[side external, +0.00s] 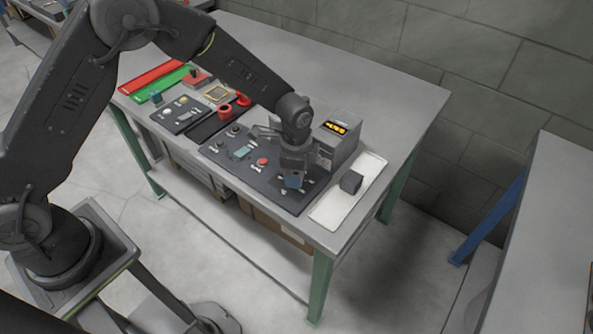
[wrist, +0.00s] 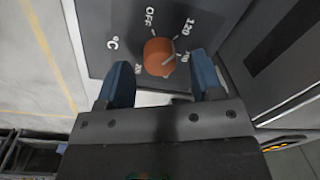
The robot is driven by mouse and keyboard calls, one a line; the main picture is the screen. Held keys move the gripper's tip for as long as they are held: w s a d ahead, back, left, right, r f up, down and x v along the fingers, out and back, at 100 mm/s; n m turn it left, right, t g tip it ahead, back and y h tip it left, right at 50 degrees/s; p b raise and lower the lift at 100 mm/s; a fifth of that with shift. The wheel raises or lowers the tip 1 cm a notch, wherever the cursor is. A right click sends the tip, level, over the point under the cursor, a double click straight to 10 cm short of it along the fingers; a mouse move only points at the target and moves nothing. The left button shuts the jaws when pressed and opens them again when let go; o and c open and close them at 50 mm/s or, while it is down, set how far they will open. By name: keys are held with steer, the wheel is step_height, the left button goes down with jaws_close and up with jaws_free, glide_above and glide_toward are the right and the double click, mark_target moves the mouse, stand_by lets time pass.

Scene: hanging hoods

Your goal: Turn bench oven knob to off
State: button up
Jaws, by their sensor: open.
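The oven knob (wrist: 158,56) is a round orange-brown dial on a dark grey panel (wrist: 98,24), seen in the wrist view. White marks around it read OFF, 120 and °C, with other numbers partly covered. A pale pointer line on the knob lies on its right side, toward the right-hand marks and away from OFF. My gripper (wrist: 163,82) is open, with one blue fingertip on each side of the knob's lower part. I cannot tell whether they touch it.
A white tray (side external: 329,211) with a dark cube (side external: 351,181) lies to the right. A red button (side external: 262,162) and other controls are on the panel to the left.

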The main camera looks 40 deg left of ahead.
steer(key=shift+f, duration=0.55)
steer(key=c, duration=0.9)
steer(key=shift+n, duration=0.3)
steer(key=n, duration=0.5)
steer(key=shift+w, duration=0.1)
steer(key=n, duration=0.6)
steer(key=shift+a+g, duration=0.1)
steer(key=shift+g, duration=0.2)
steer(key=shift+n, duration=0.3)
